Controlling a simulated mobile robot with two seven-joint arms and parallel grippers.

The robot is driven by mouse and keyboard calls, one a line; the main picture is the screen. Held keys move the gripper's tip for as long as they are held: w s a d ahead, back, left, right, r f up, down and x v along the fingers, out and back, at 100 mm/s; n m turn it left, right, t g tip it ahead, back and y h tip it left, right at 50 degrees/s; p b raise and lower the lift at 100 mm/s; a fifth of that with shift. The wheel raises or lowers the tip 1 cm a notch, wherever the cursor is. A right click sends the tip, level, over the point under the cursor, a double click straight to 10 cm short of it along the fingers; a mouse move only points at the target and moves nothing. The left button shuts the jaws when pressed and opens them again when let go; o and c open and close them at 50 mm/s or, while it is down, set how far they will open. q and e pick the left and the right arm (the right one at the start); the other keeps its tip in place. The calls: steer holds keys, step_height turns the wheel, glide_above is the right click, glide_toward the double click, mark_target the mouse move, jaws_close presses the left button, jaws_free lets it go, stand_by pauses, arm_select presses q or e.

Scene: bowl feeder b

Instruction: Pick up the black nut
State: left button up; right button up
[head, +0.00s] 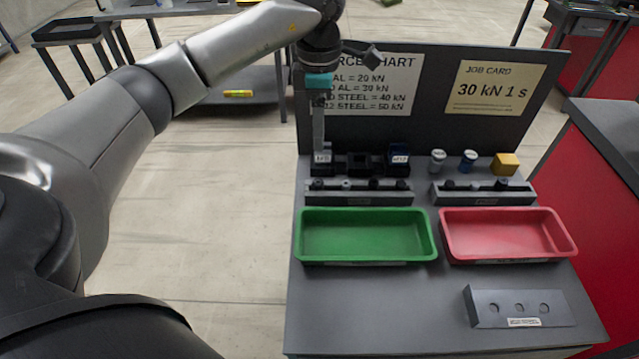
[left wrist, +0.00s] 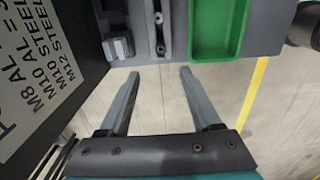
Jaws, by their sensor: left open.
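Several small nut-like pieces sit in a row on the left grey rail (head: 358,199). The leftmost piece (head: 318,184) looks black, and one beside it (head: 346,184) looks lighter. Others on that rail are also dark, so I cannot tell which is the black nut. In the left wrist view a dark piece (left wrist: 161,48) and a lighter one (left wrist: 158,18) show on the rail. My left gripper (left wrist: 160,72) is open and empty, its two fingers apart just off the bench's left edge. In the head view it (head: 319,140) points down by the board. My right gripper is out of view.
A green tray (head: 366,259) and a red tray (head: 508,256) stand in front of the rails. A second rail (head: 484,198) is at right. Behind stand dark blocks (head: 358,163), two small jars, a yellow block (head: 505,164) and an upright board (head: 436,130). A grey holed block (head: 518,307) lies front right.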

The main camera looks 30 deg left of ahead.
arm_select(q)
steer(key=b, duration=0.1)
glide_above(318, 182)
step_height(318, 182, down, 8)
steer(key=shift+d+r, duration=0.1)
steer(key=shift+d, duration=0.05)
step_height(318, 182, down, 5)
steer(key=shift+f+b, duration=0.1)
steer(key=shift+b, duration=0.45)
steer(key=shift+f, duration=0.25)
steer(key=shift+c, duration=1.4)
steer(key=c, duration=0.7)
jaws_close()
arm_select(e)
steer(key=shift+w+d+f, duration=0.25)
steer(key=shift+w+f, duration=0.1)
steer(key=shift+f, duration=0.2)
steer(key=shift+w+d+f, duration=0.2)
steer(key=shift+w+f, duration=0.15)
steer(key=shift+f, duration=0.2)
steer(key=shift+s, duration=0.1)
